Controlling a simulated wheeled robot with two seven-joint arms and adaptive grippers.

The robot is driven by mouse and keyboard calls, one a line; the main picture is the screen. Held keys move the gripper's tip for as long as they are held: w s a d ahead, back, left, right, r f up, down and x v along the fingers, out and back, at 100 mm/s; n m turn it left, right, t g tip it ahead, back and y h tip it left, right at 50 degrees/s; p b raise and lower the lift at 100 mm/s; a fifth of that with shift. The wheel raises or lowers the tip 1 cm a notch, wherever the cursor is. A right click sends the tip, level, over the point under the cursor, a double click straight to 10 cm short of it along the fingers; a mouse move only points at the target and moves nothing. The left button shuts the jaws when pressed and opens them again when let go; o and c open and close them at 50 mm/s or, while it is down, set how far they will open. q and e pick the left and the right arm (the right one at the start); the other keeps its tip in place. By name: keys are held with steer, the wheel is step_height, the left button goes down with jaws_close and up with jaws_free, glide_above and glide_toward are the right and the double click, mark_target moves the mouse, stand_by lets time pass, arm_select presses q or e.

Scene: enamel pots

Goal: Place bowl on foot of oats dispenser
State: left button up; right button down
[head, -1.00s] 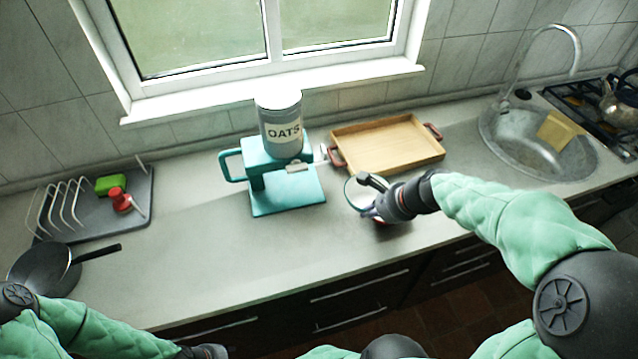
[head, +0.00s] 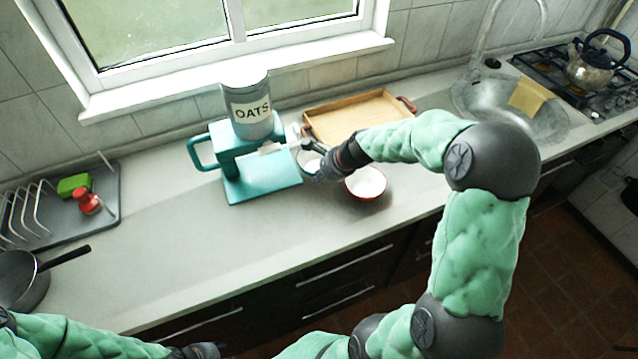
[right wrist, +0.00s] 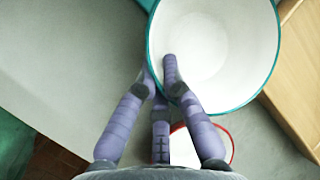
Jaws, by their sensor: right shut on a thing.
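The oats dispenser has a labelled jar (head: 250,108) on a teal stand, with a flat teal foot (head: 262,182) on the counter. The foot is bare. My right gripper (head: 325,170) is shut on the rim of a white bowl (head: 308,158) with a teal edge. The bowl is just right of the foot, partly hidden by the gripper. In the right wrist view the bowl (right wrist: 215,50) is empty, and the fingers (right wrist: 160,75) pinch its near rim. My left gripper (head: 200,351) is at the bottom edge, its jaws unclear.
A red-rimmed white bowl (head: 366,184) stands on the counter below my right forearm. A wooden tray (head: 345,108) lies behind the held bowl. A dish rack (head: 60,210) and a pan (head: 25,280) are at the left. The counter front of the dispenser is clear.

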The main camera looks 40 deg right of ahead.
steer(key=f, duration=0.1)
steer(key=f+b, duration=0.2)
steer(key=f, duration=0.1)
steer(key=shift+w, duration=0.3)
steer(key=shift+r, duration=0.2)
steer(key=shift+f, duration=0.15)
steer(key=c, duration=1.7)
jaws_free()
steer(key=shift+f, duration=0.1)
steer(key=o, duration=0.3)
